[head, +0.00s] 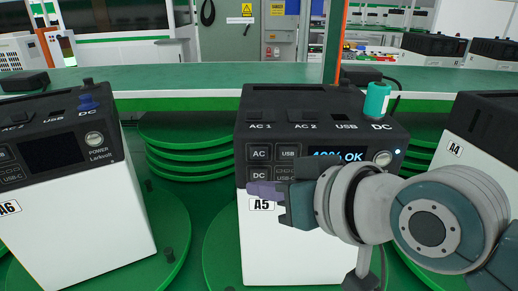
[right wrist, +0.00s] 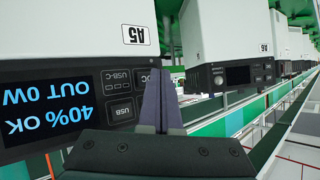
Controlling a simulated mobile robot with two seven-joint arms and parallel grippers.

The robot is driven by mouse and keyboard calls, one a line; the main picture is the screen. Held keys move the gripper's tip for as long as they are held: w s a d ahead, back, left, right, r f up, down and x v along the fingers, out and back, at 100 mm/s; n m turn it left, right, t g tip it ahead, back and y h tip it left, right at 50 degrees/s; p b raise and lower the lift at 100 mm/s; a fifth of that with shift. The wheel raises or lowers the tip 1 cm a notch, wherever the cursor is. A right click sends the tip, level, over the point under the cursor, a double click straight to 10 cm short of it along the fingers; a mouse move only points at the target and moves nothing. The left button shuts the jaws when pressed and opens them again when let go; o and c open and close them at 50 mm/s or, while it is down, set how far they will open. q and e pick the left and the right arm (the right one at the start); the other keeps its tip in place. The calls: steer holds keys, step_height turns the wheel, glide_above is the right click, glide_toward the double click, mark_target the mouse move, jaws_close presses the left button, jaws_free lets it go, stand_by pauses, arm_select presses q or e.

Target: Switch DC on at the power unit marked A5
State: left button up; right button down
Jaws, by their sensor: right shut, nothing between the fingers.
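The power unit A5 (head: 290,245) stands upright in the middle of the head view, a white box with a dark front panel. Its panel has AC, USB, USB-C and DC buttons; the DC button (head: 259,175) is at the lower left. Its screen (head: 338,154) is lit, partly covered by my arm. In the right wrist view, upside down, the screen (right wrist: 62,112) reads 40% OK, OUT 0W. My right gripper (head: 265,189) is shut and empty, its purple fingertips just below the DC button. In the right wrist view the fingers (right wrist: 160,100) partly cover that button; contact is unclear. My left gripper is out of view.
Unit A6 (head: 85,215) stands at left and unit A4 (head: 485,165) at right, on green round turntables (head: 165,215). A teal plug (head: 377,98) sits on top of A5. A green-topped bench (head: 190,80) runs behind. A gap separates A6 from A5.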

stand_by(0.6)
steer(key=shift+w, duration=0.1)
steer(key=shift+w, duration=0.35)
steer(key=shift+w+b, duration=0.3)
stand_by(0.6)
stand_by(0.3)
steer(key=shift+s+r+p, duration=0.1)
steer(key=shift+s+p, duration=0.05)
steer(key=shift+p, duration=0.15)
steer(key=shift+s+p, duration=0.45)
steer(key=shift+s, duration=0.15)
